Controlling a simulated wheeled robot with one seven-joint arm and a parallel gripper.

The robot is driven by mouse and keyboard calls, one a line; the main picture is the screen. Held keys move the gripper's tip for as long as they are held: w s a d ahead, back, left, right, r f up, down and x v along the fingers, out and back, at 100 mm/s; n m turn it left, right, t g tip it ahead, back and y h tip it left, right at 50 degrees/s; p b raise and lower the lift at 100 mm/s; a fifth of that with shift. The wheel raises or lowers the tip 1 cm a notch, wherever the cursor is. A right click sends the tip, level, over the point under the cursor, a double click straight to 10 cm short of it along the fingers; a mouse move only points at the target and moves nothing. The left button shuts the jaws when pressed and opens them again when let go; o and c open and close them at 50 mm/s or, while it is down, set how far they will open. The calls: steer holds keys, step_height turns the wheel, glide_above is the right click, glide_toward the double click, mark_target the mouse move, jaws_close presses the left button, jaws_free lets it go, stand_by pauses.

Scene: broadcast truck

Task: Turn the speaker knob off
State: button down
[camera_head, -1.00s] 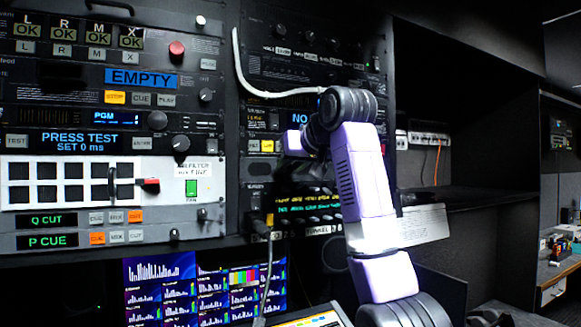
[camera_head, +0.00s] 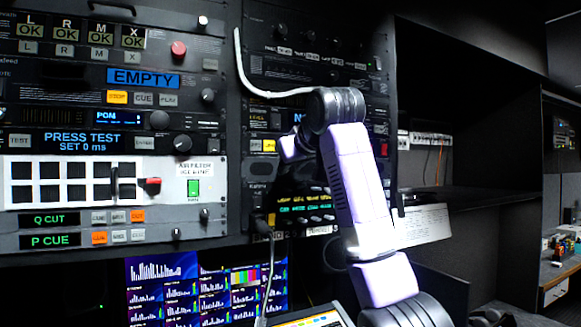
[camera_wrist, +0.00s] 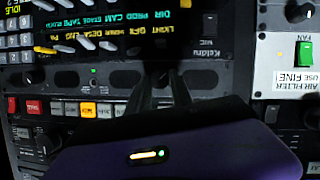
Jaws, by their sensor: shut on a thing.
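My gripper (camera_wrist: 162,92) is shut on a small dark knob at a dark panel with oval openings (camera_wrist: 66,79); the knob is mostly hidden between the fingertips, and its setting cannot be read. I cannot read a speaker label beside it. In the head view my purple arm reaches up to the middle rack, and the wrist (camera_head: 290,147) hides the fingers and the knob.
A row of buttons (camera_wrist: 88,109) and a display with several switches (camera_wrist: 110,30) lie close to the fingers. A green fan switch (camera_wrist: 305,52) is on the neighbouring rack.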

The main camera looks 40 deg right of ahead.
steer(key=c, duration=1.1)
jaws_free()
steer(key=shift+f, duration=0.15)
steer(key=shift+c, duration=0.2)
steer(key=b+v, duration=0.3)
steer(key=v, duration=0.4)
steer(key=shift+s+r, duration=0.25)
steer(key=shift+s, duration=0.05)
steer(key=shift+s+a, duration=0.1)
steer(key=shift+a, duration=0.05)
